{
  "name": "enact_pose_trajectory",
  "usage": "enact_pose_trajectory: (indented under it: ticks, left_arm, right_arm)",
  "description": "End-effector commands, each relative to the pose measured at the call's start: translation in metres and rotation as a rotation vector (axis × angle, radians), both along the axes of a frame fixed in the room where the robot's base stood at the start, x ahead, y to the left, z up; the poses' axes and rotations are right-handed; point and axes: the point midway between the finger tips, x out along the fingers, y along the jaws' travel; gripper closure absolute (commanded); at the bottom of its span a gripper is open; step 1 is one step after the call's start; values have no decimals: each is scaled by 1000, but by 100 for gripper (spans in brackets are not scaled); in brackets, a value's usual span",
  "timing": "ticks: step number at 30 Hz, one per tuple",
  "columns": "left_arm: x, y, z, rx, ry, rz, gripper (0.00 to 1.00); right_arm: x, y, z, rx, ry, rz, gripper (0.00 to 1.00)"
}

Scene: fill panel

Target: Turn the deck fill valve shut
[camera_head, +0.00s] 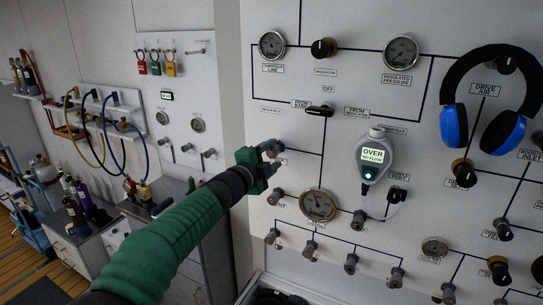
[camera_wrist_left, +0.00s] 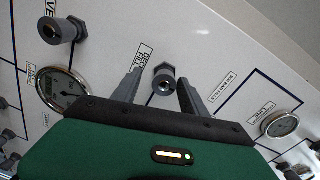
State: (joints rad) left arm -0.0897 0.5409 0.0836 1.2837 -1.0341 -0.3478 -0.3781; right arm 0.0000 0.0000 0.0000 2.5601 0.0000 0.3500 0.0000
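The deck fill valve is a grey knob (camera_wrist_left: 163,80) on the white panel, beside a label (camera_wrist_left: 145,60) that seems to read DECK FILL. My left gripper (camera_head: 271,158) is at the panel's left part in the head view. In the left wrist view its two fingers stand apart, one on each side of the knob, with gaps visible, so it is open and not gripping. In the head view the gripper hides most of this knob. My right gripper is not in view.
A round gauge (camera_head: 317,204) sits below right of the gripper, and another grey valve (camera_head: 275,197) is just below it. A grey device (camera_head: 375,156) reading OVER and blue headphones (camera_head: 488,100) hang farther right. Hoses (camera_head: 88,130) hang on the left wall.

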Motion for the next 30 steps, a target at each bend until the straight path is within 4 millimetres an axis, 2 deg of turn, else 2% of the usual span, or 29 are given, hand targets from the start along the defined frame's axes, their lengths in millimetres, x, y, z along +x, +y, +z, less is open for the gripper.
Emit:
enact_pose_trajectory:
  ticks: [7,11,16,24,30]
  left_arm:
    - [-2,1,4,-2,-5,-1,49]
    - [-14,7,3,-2,-7,2,49]
    - [-54,27,3,-2,-7,3,49]
    - [-121,62,8,-1,-4,3,49]
    - [-145,74,8,-2,-1,2,49]
  right_arm:
    - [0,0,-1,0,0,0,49]
    - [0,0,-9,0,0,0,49]
    - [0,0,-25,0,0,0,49]
    - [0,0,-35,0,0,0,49]
    - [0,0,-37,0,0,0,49]
